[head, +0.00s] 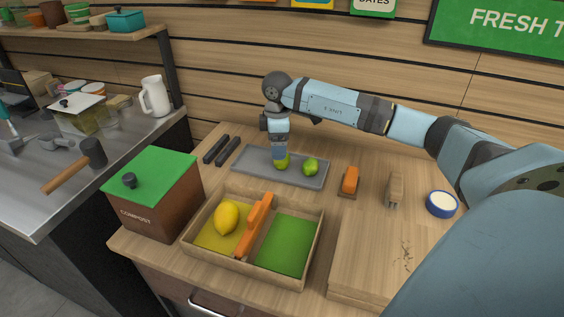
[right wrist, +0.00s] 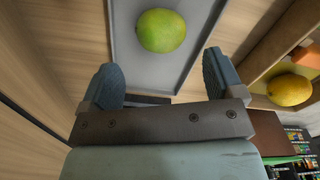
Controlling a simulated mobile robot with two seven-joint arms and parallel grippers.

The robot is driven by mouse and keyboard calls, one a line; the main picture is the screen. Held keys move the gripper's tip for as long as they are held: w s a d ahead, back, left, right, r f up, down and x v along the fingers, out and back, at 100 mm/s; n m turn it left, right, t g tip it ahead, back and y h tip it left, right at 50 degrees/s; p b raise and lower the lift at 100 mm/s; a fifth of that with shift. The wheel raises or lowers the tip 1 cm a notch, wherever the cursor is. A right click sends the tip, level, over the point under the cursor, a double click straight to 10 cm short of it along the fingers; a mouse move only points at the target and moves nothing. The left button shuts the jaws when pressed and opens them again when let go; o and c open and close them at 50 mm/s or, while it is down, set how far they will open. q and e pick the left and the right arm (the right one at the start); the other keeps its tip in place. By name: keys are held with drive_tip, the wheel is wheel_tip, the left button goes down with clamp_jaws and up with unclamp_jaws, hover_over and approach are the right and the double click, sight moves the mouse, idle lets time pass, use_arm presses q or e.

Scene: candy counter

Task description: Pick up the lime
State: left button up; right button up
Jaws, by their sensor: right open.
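Two round green fruits lie on a grey tray (head: 252,167) at the back of the counter. One green fruit (head: 283,162) is under my right gripper (head: 280,154) and partly hidden by it. The other green fruit (head: 310,166) lies just to the right in full view. I cannot tell by name which one is the lime. In the right wrist view a yellowish-green fruit (right wrist: 162,30) lies on the tray, beyond the open, empty fingers (right wrist: 163,82) and between their lines. The fingers do not touch it there. My left gripper is not in view.
A wooden box (head: 190,246) holds a yellow lemon (head: 227,217), an orange item (head: 255,225) and a green-floored compartment. A compost bin (head: 152,194) stands left.

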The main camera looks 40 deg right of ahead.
drive_tip(key=f, duration=0.3)
drive_tip(key=s+f, duration=0.1)
drive_tip(key=f, duration=0.1)
drive_tip(key=shift+d+f, duration=0.3)
drive_tip(key=c, duration=0.8)
